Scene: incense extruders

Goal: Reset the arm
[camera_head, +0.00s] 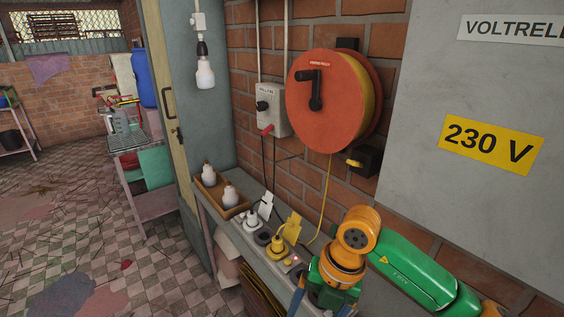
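My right arm, green with orange joints, comes in from the right. Its gripper (320,306) points down at the bottom of the view, over the near end of the narrow grey shelf (213,209). Its blue fingers stand apart, with nothing seen held between them; the lower ends are cut off by the frame's edge. A yellow plug (277,246) stands on the shelf to the left of this gripper, apart from it, beside a yellow tag (292,226). My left arm and gripper are not in view.
A white plug (251,222) and a wooden tray (236,211) with white bulb-like pieces stand farther along the shelf. An orange cable reel (326,105) and a grey switch box (271,110) are on the brick wall. A grey panel (480,80) is close behind my arm. Tiled floor is open at left.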

